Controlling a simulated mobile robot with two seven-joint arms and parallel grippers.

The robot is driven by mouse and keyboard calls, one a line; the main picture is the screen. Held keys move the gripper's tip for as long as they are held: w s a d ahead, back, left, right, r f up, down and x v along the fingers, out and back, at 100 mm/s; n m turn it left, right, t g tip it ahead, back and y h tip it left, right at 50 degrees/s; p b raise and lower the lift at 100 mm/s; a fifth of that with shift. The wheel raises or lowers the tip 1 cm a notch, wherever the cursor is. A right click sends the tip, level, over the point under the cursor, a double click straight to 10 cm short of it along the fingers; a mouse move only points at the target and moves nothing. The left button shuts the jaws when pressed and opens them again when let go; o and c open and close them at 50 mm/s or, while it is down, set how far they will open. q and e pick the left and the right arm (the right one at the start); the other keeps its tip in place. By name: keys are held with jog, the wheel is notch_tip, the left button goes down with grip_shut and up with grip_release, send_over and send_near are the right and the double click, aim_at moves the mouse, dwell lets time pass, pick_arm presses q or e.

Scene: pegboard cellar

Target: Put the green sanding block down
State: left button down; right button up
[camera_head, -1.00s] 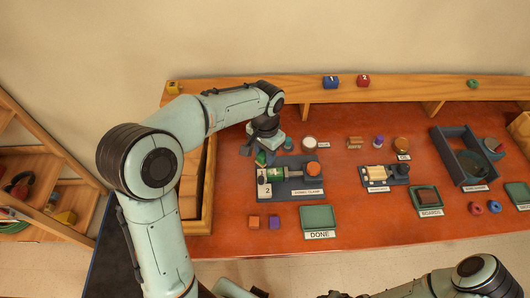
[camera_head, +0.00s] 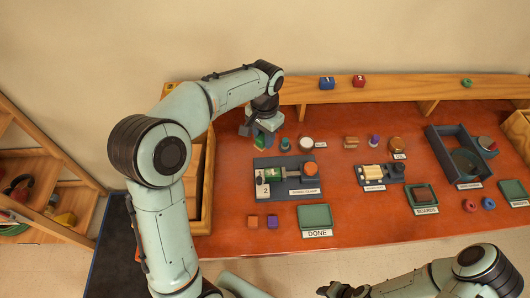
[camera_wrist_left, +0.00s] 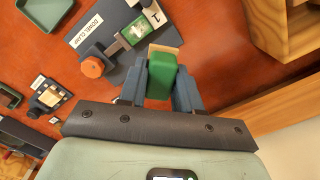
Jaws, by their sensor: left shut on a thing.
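The green sanding block (camera_wrist_left: 163,80) has a tan face and sits between the two blue-grey fingers of my left gripper (camera_wrist_left: 162,84) in the left wrist view. In the head view my left gripper (camera_head: 260,138) is shut on it, behind the grey dowel clamp (camera_head: 283,187) at the left of the bench. The block is mostly hidden there by the gripper. Whether it touches the bench cannot be told. My right gripper (camera_head: 338,290) is low at the front edge of the head view; its fingers are not clear.
The dowel clamp, with its orange knob (camera_head: 308,168), stands close to the left gripper. A green DONE tray (camera_head: 315,226) and orange (camera_head: 253,221) and purple (camera_head: 272,221) blocks lie in front. A wooden ledge (camera_head: 395,93) runs along the back. The middle front is bare.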

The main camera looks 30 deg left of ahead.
pick_arm(q)
jog(key=w+a+r+p, duration=0.1)
jog(key=w+a+r, duration=0.35)
jog(key=w, duration=0.35)
jog(key=f, duration=0.9)
jog(key=f+b, duration=0.1)
jog(key=f, duration=0.4)
jog(key=shift+w+a+f, duration=0.25)
jog(key=shift+a, duration=0.1)
jog(key=shift+f, duration=2.7)
pick_arm(e)
jog(key=shift+s+f, duration=0.1)
jog(key=shift+f, duration=0.05)
pick_arm(q)
jog(key=shift+f, duration=0.15)
jog(key=c, duration=0.8)
grip_release()
